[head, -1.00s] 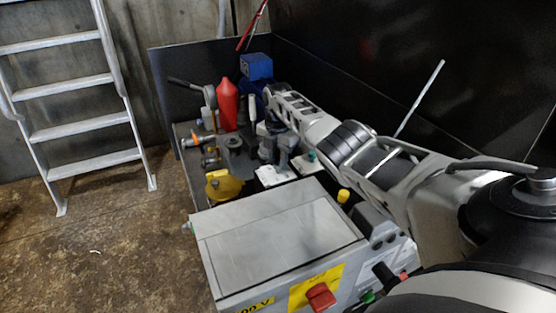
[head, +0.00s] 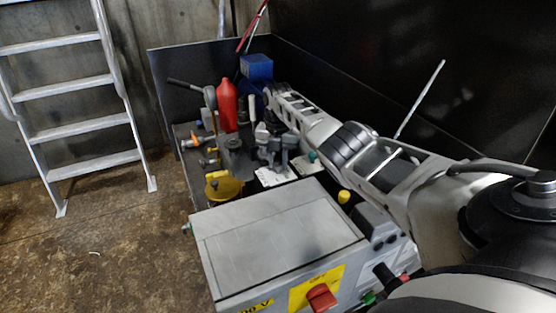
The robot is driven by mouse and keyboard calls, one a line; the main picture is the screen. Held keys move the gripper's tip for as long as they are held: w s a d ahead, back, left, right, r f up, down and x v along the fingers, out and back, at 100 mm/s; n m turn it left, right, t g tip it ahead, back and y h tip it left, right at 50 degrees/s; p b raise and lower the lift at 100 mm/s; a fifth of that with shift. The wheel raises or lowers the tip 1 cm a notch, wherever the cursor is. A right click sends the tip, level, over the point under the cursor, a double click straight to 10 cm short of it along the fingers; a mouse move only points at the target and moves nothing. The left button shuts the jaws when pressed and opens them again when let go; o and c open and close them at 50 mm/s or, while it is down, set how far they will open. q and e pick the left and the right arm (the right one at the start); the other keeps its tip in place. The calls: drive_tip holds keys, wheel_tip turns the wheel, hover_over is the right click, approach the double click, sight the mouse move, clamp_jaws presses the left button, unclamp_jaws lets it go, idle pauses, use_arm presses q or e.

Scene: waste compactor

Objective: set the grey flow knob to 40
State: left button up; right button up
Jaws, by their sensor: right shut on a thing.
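My right arm reaches in from the right edge to the group of valves and fittings behind the grey box. My right gripper (head: 274,156) is shut at the small grey flow knob, above a white plate (head: 270,178). The fingers and wrist largely hide the knob, and I cannot read its setting or any scale marks from here. My left gripper is not in view.
A grey control box (head: 275,235) with a red switch (head: 321,297) stands in front. A red bottle (head: 227,106), a blue block (head: 257,67) and a yellow fitting (head: 222,187) surround the work area. Dark walls close in behind; a ladder (head: 85,105) stands left.

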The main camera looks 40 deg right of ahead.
sight(278, 164)
drive_tip(key=shift+r, duration=0.1)
drive_tip(key=o, duration=1)
wheel_tip(278, 164, up, 16)
drive_tip(key=p, duration=0.2)
